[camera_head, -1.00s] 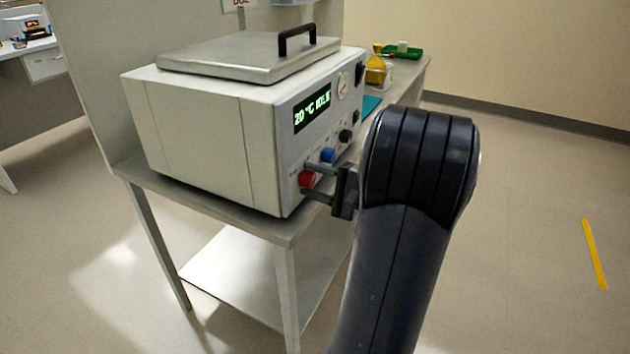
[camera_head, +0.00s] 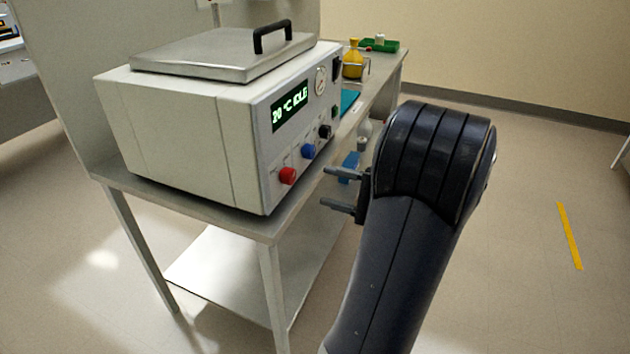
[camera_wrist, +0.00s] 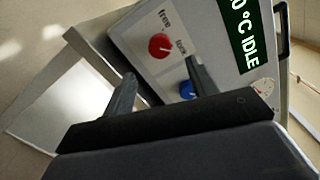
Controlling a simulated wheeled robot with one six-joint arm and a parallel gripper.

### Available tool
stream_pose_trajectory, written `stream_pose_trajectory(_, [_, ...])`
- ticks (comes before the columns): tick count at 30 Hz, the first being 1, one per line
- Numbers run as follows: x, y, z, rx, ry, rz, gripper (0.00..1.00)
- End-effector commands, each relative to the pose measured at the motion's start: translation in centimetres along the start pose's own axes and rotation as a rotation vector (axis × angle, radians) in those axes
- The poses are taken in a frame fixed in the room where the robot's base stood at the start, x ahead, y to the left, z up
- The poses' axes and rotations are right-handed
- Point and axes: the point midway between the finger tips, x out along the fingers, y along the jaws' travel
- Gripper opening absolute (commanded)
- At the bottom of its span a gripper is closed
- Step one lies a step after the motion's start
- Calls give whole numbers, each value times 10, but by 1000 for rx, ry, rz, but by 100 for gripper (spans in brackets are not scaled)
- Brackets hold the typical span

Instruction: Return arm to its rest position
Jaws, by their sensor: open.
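My gripper (camera_head: 340,189) is open and empty, its two fingers pointing left toward the front of the white bath unit (camera_head: 195,130). It stands apart from the unit's red knob (camera_head: 288,176) and blue knob (camera_head: 308,151). In the wrist view, the open fingers of my gripper (camera_wrist: 158,85) point at the panel, with the red knob (camera_wrist: 162,46) beyond and between them. The blue knob (camera_wrist: 187,90) shows partly behind the right finger.
The unit stands on a grey bench (camera_head: 262,228) with a lower shelf (camera_head: 215,268). A yellow flask (camera_head: 352,65) and a green tray (camera_head: 379,46) sit farther back. Blue and clear items show behind my gripper. The floor to the right is open, with a yellow strip (camera_head: 569,236).

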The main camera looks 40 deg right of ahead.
Motion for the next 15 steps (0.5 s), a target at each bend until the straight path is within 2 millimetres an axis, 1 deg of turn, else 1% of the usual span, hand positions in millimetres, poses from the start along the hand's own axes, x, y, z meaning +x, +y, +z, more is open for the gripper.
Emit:
stream_pose_trajectory(1, [-6,-1,0,0,3,-1,55])
stream_pose_trajectory(6, [-16,0,0,0,1,0,55])
stream_pose_trajectory(15, [-17,0,0,0,-1,0,55])
